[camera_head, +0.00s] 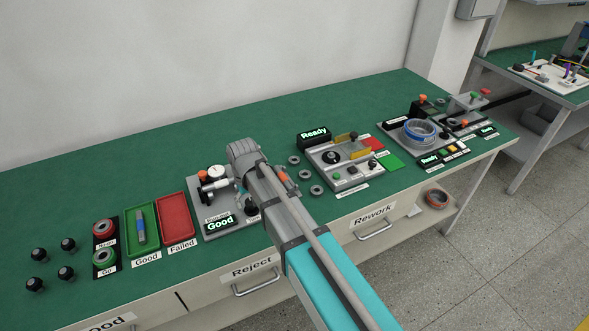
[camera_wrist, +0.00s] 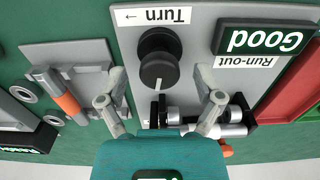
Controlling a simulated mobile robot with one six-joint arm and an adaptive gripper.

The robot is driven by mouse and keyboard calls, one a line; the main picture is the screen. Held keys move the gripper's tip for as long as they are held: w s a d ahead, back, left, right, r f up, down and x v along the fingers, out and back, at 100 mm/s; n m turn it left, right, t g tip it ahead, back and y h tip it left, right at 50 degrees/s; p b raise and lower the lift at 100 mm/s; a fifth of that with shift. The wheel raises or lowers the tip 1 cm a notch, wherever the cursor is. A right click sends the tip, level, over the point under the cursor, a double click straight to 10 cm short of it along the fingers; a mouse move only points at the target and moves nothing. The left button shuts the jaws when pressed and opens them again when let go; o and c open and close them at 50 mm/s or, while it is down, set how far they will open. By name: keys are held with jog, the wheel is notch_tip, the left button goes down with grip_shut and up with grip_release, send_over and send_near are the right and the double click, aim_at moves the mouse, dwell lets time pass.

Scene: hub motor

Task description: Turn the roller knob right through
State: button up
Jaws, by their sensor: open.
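The black roller knob (camera_wrist: 158,62) stands on a grey plate (camera_wrist: 200,75) in the wrist view, beside a "Turn" label with an arrow; a pale line marks its top. My gripper (camera_wrist: 161,92) is open, with one fingertip to either side and slightly nearer the camera than the knob; nothing is between the fingers. A shaft assembly (camera_wrist: 190,115) lies behind my fingers and is partly hidden by them. The "Run-out" display (camera_wrist: 262,38) reads "Good". In the head view the display (camera_head: 219,224) also reads "Good", and my arm partly covers the knob's station.
The green tray (camera_head: 130,235) with a blue-and-grey part and the red tray (camera_head: 176,218) are left of the station. Several black knobs (camera_head: 66,272) stand farther left. Loose rings (camera_head: 304,174) and a "Ready" station (camera_head: 345,165) are to the right. The back of the bench is clear.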

aim_at(250, 201)
jog(key=n, duration=2.6)
jog(key=shift+r+n+p, duration=0.3)
jog(key=shift+n+p, duration=0.05)
jog(key=shift+n, duration=0.05)
notch_tip(250, 201, up, 13)
jog(key=p, duration=1.3)
jog(key=d+m, duration=1.1)
jog(key=d, duration=0.2)
jog(key=shift+w+d+f+b, duration=0.25)
jog(key=shift+w+d+b, duration=0.05)
jog(key=shift+w, duration=0.15)
dwell(1.4)
